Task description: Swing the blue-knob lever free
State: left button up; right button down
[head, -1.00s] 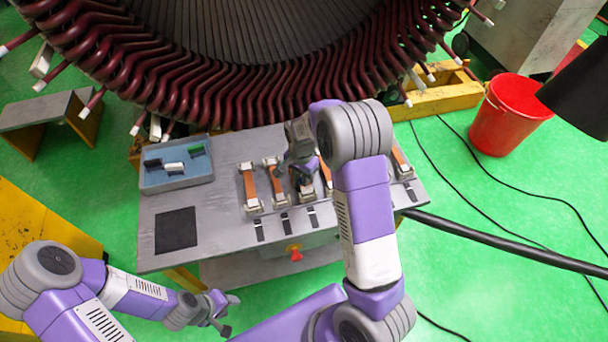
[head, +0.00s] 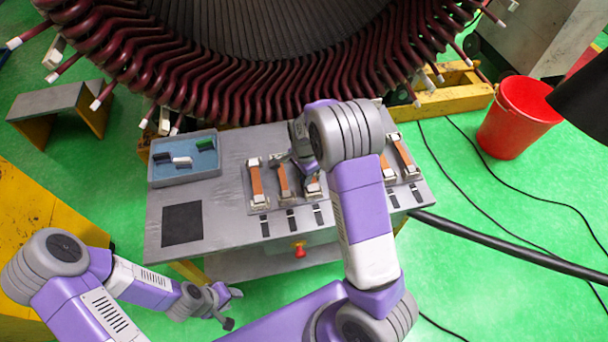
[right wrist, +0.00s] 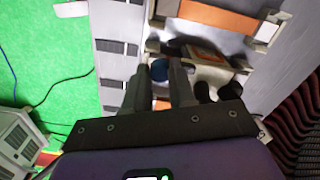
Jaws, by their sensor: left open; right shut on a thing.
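The blue knob (right wrist: 158,71) shows between the fingertips of my right gripper (right wrist: 160,66) in the right wrist view, and the fingers are shut on it. The lever under the knob is mostly hidden by the fingers. In the head view my right gripper (head: 306,166) is over the middle of the row of clamp fixtures, partly hidden by my right arm. The fixtures carry orange-brown strips (head: 257,183). My left gripper (head: 223,303) is open and empty, low at the left, in front of the table and away from the fixtures.
The grey table (head: 222,240) holds a blue-grey tray (head: 183,177) with several small blocks, and a black square (head: 182,223). The large stator with dark red coils (head: 230,95) rises close behind. A red bucket (head: 515,118) and a black cable (head: 500,245) are at the right.

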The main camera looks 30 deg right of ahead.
jog(key=c, duration=0.9)
grip_release()
notch_tip(320, 180, up, 8)
jog(key=shift+f, duration=0.2)
